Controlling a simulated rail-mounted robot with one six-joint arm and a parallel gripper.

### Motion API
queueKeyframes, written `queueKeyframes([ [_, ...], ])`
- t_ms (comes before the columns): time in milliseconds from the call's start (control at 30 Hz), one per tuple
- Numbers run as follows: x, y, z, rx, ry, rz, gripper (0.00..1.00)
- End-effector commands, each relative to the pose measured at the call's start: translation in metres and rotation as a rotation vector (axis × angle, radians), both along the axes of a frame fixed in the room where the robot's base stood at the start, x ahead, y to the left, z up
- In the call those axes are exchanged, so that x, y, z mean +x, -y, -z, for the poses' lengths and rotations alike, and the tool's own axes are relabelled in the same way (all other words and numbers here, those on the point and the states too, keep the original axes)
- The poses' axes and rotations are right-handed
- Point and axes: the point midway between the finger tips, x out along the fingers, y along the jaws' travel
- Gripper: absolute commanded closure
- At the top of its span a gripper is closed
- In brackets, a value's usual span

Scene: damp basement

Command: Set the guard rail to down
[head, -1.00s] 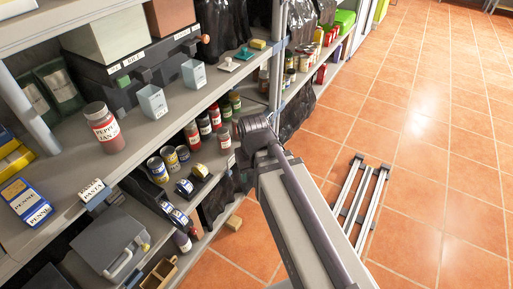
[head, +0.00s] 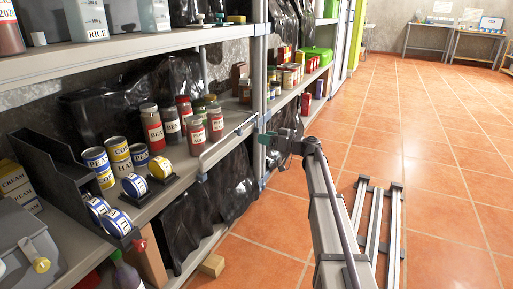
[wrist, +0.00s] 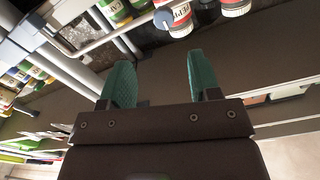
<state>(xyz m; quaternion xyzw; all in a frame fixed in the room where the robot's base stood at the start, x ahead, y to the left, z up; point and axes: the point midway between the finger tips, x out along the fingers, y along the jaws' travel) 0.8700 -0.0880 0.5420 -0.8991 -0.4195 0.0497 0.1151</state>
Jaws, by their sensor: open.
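The guard rail (head: 228,138) is a thin pale bar along the front of the middle shelf. It slants up above the shelf edge in front of several jars, and a short leg at its left end reaches down to the shelf edge. In the wrist view a pale bar (wrist: 108,40), likely the same rail, runs ahead and left of the fingers. My gripper (head: 268,139) is open beside the shelf post, to the right of the rail's right end. Its two green fingers are apart and empty in the wrist view (wrist: 163,78). I cannot tell the exact gap to the rail.
The shelf post (head: 262,90) stands close to my gripper. A silver rack (head: 377,230) lies on the tiled floor at right. A wood block (head: 211,265) lies below.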

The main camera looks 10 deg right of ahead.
Motion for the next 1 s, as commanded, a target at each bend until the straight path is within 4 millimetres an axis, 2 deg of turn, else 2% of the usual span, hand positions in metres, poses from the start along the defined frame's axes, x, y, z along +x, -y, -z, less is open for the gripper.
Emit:
queueKeyframes([
  [267, 0.004, -0.008, -0.001, -0.041, 0.041, 0.001, 0.43],
  [600, 0.053, -0.066, -0.001, -0.04, 0.039, -0.001, 0.43],
  [700, 0.063, -0.077, -0.001, -0.041, 0.039, 0.001, 0.43],
  [1000, 0.067, -0.085, -0.001, -0.041, 0.039, 0.001, 0.43],
])
